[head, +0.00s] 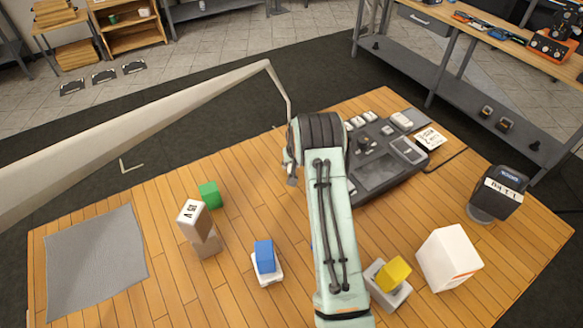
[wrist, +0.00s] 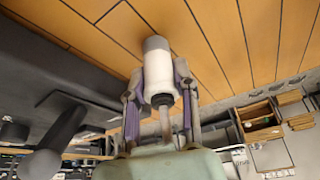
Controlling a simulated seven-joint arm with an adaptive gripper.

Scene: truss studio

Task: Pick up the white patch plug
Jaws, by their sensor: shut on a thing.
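The white patch plug (wrist: 157,52) is a white cylinder with a dark, narrower end and a thin grey stem, seen in the wrist view. My gripper (wrist: 158,80) is shut on it, with one purple-edged finger on each side. The wooden table top (wrist: 215,30) lies behind the plug's far end; I cannot tell whether the plug touches it. In the head view, my pale green arm hides most of the gripper, and I cannot make out the plug.
A dark console (head: 375,172) stands right of my arm. A blue block on a white base (head: 264,256), a yellow block (head: 393,273), a white box (head: 452,264), a green cube (head: 210,194) and a dark labelled device (head: 490,203) stand around. A grey mat (head: 95,262) lies left.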

